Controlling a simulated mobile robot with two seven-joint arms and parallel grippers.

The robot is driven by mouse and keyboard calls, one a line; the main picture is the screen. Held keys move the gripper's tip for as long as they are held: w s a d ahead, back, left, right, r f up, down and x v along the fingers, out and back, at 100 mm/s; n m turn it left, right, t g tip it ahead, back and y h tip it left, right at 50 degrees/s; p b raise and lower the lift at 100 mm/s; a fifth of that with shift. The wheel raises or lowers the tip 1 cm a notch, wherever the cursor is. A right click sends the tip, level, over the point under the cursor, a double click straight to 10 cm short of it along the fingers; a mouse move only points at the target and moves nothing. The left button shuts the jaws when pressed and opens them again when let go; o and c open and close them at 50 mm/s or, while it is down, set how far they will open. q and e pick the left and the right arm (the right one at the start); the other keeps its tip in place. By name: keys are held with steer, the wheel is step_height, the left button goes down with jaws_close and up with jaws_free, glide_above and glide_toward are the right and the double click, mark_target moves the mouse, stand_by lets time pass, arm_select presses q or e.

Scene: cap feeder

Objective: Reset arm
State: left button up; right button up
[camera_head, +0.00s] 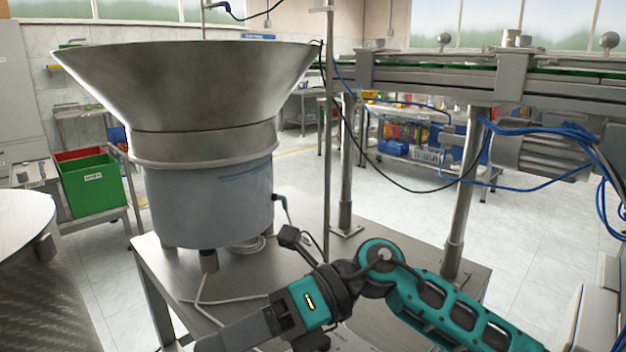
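The cap feeder (190,90) stands at the left, a wide metal funnel on a blue-grey cylindrical body. My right arm (430,305), teal and dark grey, comes in from the lower right and reaches across the front of the feeder's table. Its wrist and the grey gripper (237,333) are at the bottom, in front of and below the feeder body, apart from it in the picture. The gripper runs toward the bottom edge, and I cannot make out its fingertips or anything held. My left arm and gripper are not in view.
The feeder stands on a metal table (385,258) with loose cables. Posts carry a conveyor (480,75) at the upper right, with a motor (540,150) and hanging blue cables. A round metal drum (25,220) is at the left edge, near a green bin (93,185). Floor shows between them.

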steer(key=w+d+r+m+t+y+p, duration=0.2)
steer(key=w+d+m+t+y, duration=0.15)
steer(key=m+t, duration=0.7)
steer(key=w+d+r+m+t+y+p, duration=0.1)
steer(key=w+d+m+t+y, duration=0.25)
steer(key=m+t, duration=0.7)
steer(key=w+d+f+m+t+h+p, duration=0.2)
steer(key=w+d+f+m+t+h, duration=0.15)
steer(key=d+f+m+h, duration=0.95)
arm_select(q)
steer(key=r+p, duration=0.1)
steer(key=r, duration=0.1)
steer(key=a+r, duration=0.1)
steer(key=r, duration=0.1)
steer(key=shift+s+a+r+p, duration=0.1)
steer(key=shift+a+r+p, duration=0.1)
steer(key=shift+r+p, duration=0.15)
arm_select(e)
steer(key=s+d+f+m+g+h, duration=0.3)
steer(key=s+f+m, duration=0.3)
steer(key=s+f, duration=0.1)
steer(key=s+d+f+m+g+h, duration=0.3)
steer(key=s+f+m, duration=0.3)
steer(key=s+f, duration=0.2)
steer(key=shift+d+f+m+g, duration=0.25)
steer(key=shift+f+m+g, duration=0.1)
steer(key=shift+f, duration=0.3)
